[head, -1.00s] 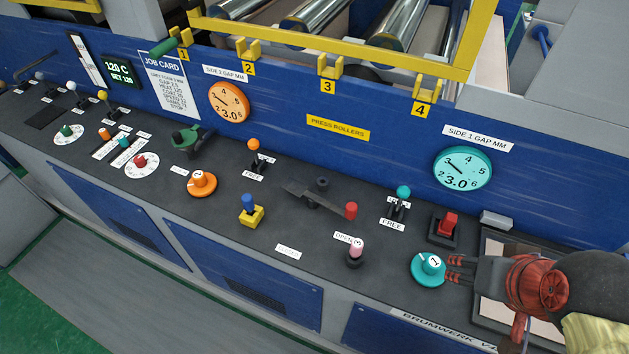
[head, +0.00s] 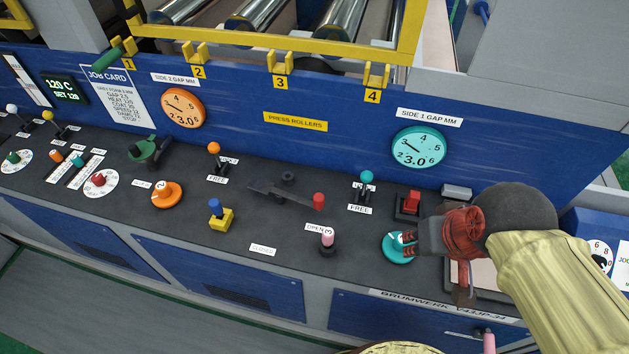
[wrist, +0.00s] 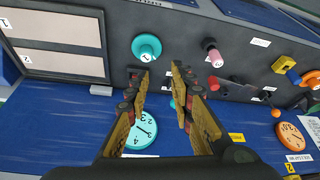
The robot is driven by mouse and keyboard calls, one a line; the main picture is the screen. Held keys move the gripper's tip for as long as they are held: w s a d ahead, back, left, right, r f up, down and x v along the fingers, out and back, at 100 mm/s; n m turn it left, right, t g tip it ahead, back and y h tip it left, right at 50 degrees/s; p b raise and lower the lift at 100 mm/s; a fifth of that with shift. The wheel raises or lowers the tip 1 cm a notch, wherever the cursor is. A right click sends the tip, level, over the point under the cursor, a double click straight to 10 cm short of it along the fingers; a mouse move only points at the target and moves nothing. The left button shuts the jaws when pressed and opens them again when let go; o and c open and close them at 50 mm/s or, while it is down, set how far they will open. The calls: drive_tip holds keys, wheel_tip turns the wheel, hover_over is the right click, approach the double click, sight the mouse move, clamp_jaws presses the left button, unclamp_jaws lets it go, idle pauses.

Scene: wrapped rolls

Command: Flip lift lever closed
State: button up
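The lift lever (head: 285,194) is a flat dark bar with a red knob (head: 318,201) on its right end. It lies on the sloping console, the knob near the OPEN label (head: 317,228); the CLOSED label (head: 263,249) is further left. In the wrist view the red knob (wrist: 214,83) shows right of my fingers. My gripper (head: 408,241) is right of the lever, over or beside the teal dial (head: 397,252); its height is unclear. The wrist view shows my gripper (wrist: 161,78) open and empty, clear of the lever.
A pink-topped knob (head: 327,238) stands between my gripper and the lever's front side. A teal-topped switch (head: 366,178) and a red rocker switch (head: 411,202) stand behind. A yellow block with a blue knob (head: 219,216) is left. The blue gauge panel rises behind.

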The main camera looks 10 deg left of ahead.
drive_tip(key=w+a+f+p, duration=0.1)
drive_tip(key=w+a, duration=0.1)
drive_tip(key=w, duration=0.1)
drive_tip(key=w+a+f+n+g+p, duration=0.1)
drive_tip(key=w+a, duration=0.2)
drive_tip(key=w+a+f+n+g+p, duration=0.1)
drive_tip(key=w+a, duration=0.2)
drive_tip(key=shift+f+h+p, duration=0.25)
drive_tip(key=shift+h+p, duration=0.15)
clamp_jaws()
drive_tip(key=w+a+f+m+p, duration=0.1)
drive_tip(key=w+a+f+m, duration=0.1)
drive_tip(key=w+a, duration=0.4)
drive_tip(key=w+a+f+m+t+p, duration=0.1)
drive_tip(key=w+a+f+m, duration=0.1)
drive_tip(key=w+a, duration=0.4)
drive_tip(key=shift+w+f+m+t, duration=0.3)
drive_tip(key=shift+w+f, duration=0.4)
drive_tip(key=shift+w, duration=2.2)
